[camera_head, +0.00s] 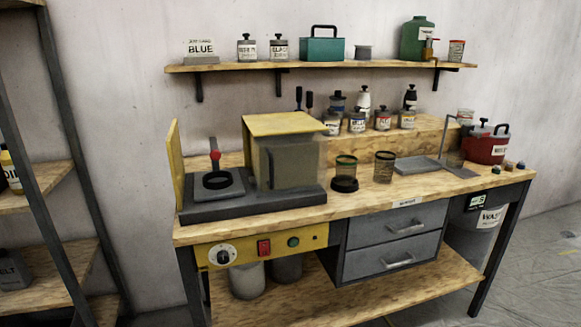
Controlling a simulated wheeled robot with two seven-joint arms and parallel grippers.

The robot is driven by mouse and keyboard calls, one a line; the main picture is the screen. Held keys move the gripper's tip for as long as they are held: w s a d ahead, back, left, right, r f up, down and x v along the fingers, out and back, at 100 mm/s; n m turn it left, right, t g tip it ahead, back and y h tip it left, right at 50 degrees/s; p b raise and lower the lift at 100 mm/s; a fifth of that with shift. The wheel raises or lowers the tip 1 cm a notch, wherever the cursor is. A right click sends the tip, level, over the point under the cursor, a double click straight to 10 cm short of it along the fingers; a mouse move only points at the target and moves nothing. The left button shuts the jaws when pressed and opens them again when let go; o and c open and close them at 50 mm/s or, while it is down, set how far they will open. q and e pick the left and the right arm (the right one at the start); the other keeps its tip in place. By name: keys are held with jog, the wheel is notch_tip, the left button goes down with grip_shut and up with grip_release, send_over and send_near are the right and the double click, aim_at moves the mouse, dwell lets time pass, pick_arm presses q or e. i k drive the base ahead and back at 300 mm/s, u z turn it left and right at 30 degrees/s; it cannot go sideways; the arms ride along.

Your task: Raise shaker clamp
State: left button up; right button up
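The shaker stands on the left part of the wooden workbench. Its dark grey base (253,206) carries a grey platform with a black ring (217,180). A clamp lever with a red knob (215,155) stands upright behind the ring. It looks low, close above the platform; its exact height is hard to tell. A yellow panel (174,165) stands upright at the left end of the base. A grey translucent housing (290,163) with a yellow top sits to the right of the platform. Neither of my grippers is in view.
Two jars (345,169) stand right of the shaker, then a grey tray (418,165) and a red can (486,147). A control panel (262,247) is on the bench front. A wall shelf (330,65) holds containers. A shelving rack (60,165) stands at the left.

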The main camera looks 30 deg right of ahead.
aim_at(215, 154)
jog(key=u, duration=1.35)
jog(key=i, duration=0.7)
jog(key=z, duration=1.4)
